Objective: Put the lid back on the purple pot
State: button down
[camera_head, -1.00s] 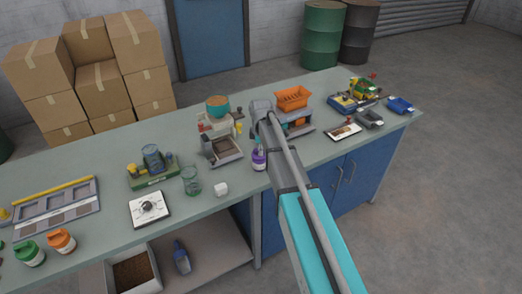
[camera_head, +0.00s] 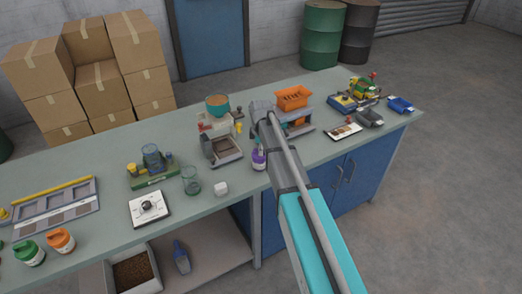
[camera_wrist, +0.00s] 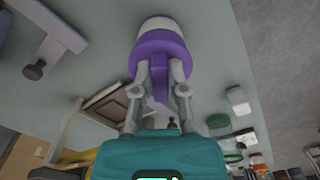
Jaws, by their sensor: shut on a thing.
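The purple-and-white pot (camera_head: 259,160) stands on the bench, just left of my arm in the head view. In the wrist view its pale body (camera_wrist: 160,27) shows at the top, with the purple lid (camera_wrist: 160,45) against it. My gripper (camera_wrist: 161,80) is shut on a purple tab of the lid. The lid looks in line with the body, but I cannot tell whether it is fully seated. My fingertips are hidden behind the arm in the head view.
A white block (camera_head: 221,188) and a green-rimmed glass (camera_head: 190,180) stand left of the pot. A machine with a teal bowl (camera_head: 217,105) is behind it. An orange bin (camera_head: 293,97) stands behind right. Green and orange pots (camera_head: 61,241) are far left.

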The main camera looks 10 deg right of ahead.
dwell(0.9)
jog(key=c, duration=0.6)
grip_release()
jog(key=o, duration=0.5)
jog(key=shift+r, duration=0.15)
jog(key=shift+r+p, duration=3.35)
jog(key=shift+p, duration=0.15)
jog(key=shift+c, duration=0.3)
grip_shut()
